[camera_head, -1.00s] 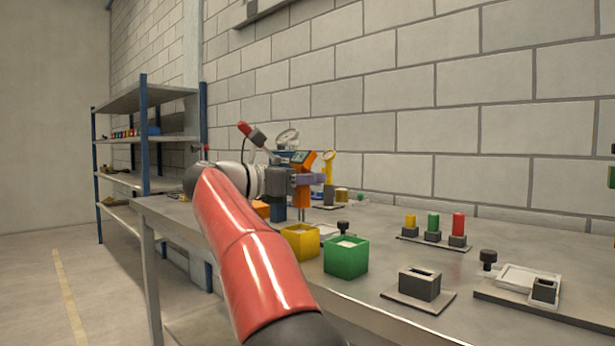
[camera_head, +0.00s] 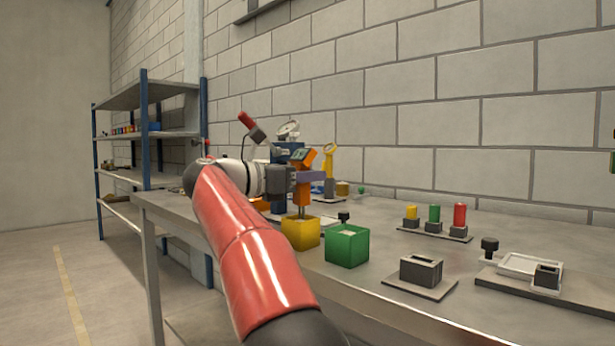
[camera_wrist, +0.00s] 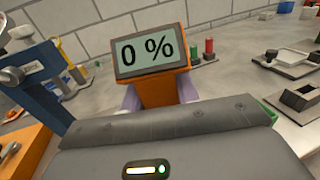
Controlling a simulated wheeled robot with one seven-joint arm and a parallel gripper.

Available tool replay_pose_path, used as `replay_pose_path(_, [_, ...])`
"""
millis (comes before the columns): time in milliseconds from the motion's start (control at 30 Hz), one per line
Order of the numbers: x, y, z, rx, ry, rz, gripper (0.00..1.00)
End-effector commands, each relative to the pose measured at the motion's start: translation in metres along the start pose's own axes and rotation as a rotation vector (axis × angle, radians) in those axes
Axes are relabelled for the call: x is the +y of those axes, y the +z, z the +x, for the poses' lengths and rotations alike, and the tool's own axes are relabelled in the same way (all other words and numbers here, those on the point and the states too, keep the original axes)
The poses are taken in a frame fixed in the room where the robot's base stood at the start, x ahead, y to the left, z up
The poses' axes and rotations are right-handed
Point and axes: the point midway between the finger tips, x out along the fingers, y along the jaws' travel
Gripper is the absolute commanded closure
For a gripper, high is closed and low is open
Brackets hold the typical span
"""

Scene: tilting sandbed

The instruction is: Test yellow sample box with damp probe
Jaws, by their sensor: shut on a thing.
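The yellow sample box (camera_head: 300,234) stands on the bench, its top open with pale fill inside. My gripper (camera_head: 311,178) is shut on the orange damp probe (camera_head: 303,192), which is about upright over the yellow box. The probe's lower end meets the box opening in the head view; I cannot tell whether it touches the fill. In the wrist view the probe (camera_wrist: 167,92) shows its display reading "0 %". The box and the probe's tip are hidden there.
A green box (camera_head: 347,246) stands just right of the yellow one. A grey slotted block (camera_head: 420,271) sits near the bench's front edge. Yellow, green and red lamps (camera_head: 435,215) stand behind. A blue post with a gauge (camera_head: 288,130) is close behind my gripper.

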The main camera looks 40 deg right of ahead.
Motion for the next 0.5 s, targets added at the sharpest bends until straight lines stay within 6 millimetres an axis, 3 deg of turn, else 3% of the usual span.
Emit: replay_pose_path(500, [0.0, -0.016, -0.001, 0.0, 0.0, 0.0, 0.86])
